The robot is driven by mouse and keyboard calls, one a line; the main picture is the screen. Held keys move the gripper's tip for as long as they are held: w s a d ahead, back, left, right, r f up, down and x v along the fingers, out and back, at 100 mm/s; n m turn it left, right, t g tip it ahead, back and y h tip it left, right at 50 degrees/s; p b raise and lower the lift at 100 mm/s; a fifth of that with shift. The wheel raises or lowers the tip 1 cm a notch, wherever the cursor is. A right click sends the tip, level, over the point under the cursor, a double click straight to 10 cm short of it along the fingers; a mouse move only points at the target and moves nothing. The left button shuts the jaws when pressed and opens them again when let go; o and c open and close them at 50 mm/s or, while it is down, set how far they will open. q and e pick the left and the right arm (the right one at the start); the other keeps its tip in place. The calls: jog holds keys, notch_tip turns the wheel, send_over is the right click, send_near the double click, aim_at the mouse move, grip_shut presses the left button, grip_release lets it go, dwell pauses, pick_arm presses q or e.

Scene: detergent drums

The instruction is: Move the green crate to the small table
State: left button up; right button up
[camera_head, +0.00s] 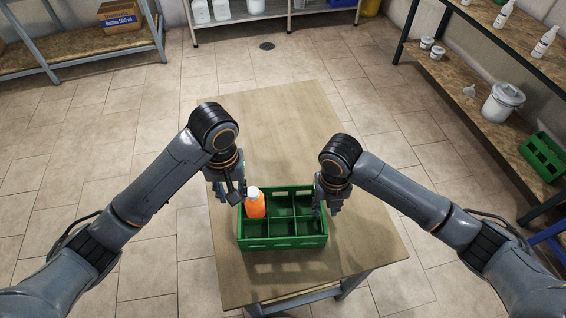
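The green crate (283,242) has several compartments and sits on a wooden-topped table (285,120) in the middle of the head view. An orange bottle with a white cap (255,204) stands in its back left compartment; the other compartments look empty. My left gripper (230,193) is at the crate's back left corner, beside the bottle. My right gripper (327,205) is at the crate's right wall, with its fingers pointing down. The fingers are small and dark, and I cannot tell whether either gripper is closed on a wall.
A shelf on the right holds a white bucket (502,101), white bottles and another green crate (543,156). A shelf at the back left holds a cardboard box (120,15). The far part of the table is bare, and tiled floor (130,110) surrounds it.

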jog(key=shift+r, duration=2.1)
jog(key=shift+s+f, duration=0.1)
